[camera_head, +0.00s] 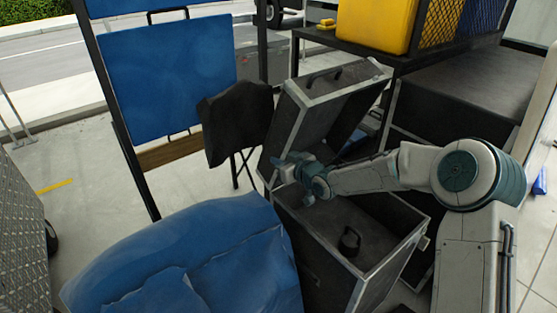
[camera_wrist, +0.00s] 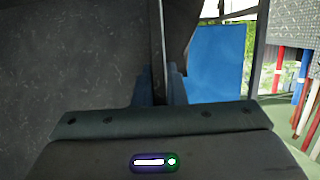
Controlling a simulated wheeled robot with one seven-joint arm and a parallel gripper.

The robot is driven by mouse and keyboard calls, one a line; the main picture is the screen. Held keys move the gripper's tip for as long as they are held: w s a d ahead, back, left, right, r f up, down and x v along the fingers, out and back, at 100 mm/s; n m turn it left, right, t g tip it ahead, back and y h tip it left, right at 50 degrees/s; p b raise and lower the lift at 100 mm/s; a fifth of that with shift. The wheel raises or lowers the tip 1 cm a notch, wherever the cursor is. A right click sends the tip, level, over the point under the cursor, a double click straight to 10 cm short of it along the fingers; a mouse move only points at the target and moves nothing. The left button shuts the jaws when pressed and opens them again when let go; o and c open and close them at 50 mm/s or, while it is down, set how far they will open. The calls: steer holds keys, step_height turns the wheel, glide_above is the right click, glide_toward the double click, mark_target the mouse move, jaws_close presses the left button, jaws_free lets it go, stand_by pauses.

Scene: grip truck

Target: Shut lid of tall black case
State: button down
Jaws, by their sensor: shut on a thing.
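The tall black case (camera_head: 325,268) stands open at centre right in the head view. Its lid (camera_head: 335,118), black with pale metal edging, is raised and leans up at the back of the case. My gripper (camera_head: 283,165) is at the lid's left edge, near its lower part, shut on that edge. In the wrist view the fingers (camera_wrist: 160,88) sit on either side of the thin lid edge, and the lid's dark face (camera_wrist: 80,65) fills the left. The fingertips are small and partly hidden in the head view.
A dark round object (camera_head: 350,242) lies inside the case. Blue cloth (camera_head: 190,265) bulges against its left side. A black cloth (camera_head: 237,122) hangs left of the lid, beside a blue panel (camera_head: 165,75).

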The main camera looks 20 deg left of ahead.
steer(key=shift+s+d+f+b, duration=0.25)
steer(key=shift+d, duration=0.3)
steer(key=shift+s+d+f+b, duration=0.2)
steer(key=shift+s+d, duration=0.1)
steer(key=shift+d, duration=0.25)
steer(key=shift+s+d+f+b, duration=0.25)
steer(key=shift+d, duration=0.3)
steer(key=shift+d, duration=0.1)
steer(key=shift+s+d+f+b, duration=0.4)
steer(key=shift+d+f, duration=0.1)
steer(key=shift+d, duration=0.2)
steer(key=shift+s+d+f+b, duration=0.35)
steer(key=shift+d+f, duration=0.15)
steer(key=shift+d, duration=0.2)
steer(key=shift+s+d+f+b, duration=0.35)
steer(key=shift+d+f+b, duration=0.1)
steer(key=shift+d+f, duration=0.2)
steer(key=shift+s+d+f+b, duration=0.35)
steer(key=shift+d+f+b, duration=0.15)
steer(key=shift+d, duration=0.2)
